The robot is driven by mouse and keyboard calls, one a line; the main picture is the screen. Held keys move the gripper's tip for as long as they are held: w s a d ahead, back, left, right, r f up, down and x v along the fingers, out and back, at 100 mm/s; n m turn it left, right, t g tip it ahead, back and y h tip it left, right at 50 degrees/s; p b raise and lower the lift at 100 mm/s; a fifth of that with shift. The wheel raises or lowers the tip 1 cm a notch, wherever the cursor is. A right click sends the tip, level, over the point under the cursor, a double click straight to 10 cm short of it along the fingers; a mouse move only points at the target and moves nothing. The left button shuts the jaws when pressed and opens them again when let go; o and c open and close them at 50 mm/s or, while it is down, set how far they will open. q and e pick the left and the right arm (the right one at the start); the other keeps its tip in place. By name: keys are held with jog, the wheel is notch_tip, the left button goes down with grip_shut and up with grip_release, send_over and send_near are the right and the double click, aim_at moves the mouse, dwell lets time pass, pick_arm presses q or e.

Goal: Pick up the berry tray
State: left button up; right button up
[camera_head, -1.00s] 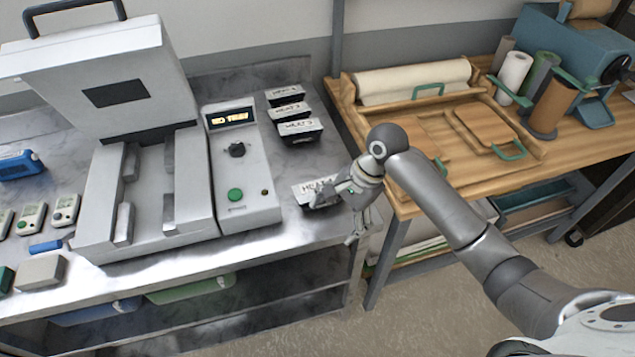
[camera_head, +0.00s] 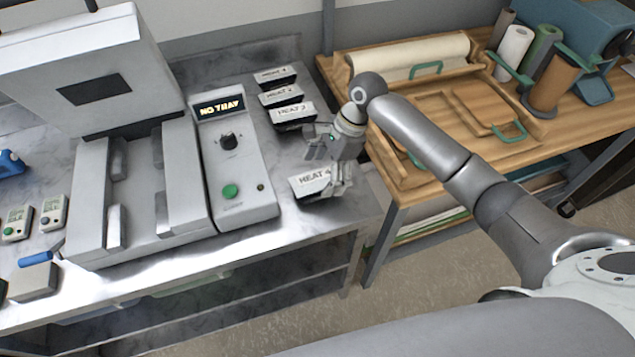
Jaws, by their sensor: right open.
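Several small dark trays with pale lids marked "HEAT" and a number stand on the metal counter, right of the sealing machine. The front tray (camera_head: 309,184) stands apart, nearest the counter's front edge. Three more form a column behind it: the nearest of these (camera_head: 293,114), a middle one (camera_head: 281,95) and a far one (camera_head: 275,75). No lid clearly shows a berry name, so I cannot tell which is the berry tray. My right gripper (camera_head: 327,168) is open over the front tray's back right part, hiding some of it. I cannot tell whether it touches. My left gripper is out of view.
The machine's display (camera_head: 221,107) reads "NO TRAY", and its slots (camera_head: 137,195) look empty. A wooden bench (camera_head: 425,185) with a paper roll (camera_head: 405,55) and boards stands at the right. Small devices (camera_head: 52,212) lie at the left.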

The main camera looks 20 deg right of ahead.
aim_at(319, 181)
jog(key=x, duration=0.3)
jog(key=shift+s+a+p, duration=0.15)
jog(key=shift+s+p, duration=0.05)
jog(key=shift+p, duration=0.1)
jog(key=shift+f, duration=0.2)
jog(key=shift+w, duration=0.1)
jog(key=c, duration=0.5)
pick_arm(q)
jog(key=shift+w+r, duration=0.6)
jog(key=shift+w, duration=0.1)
pick_arm(e)
jog(key=c, duration=0.7)
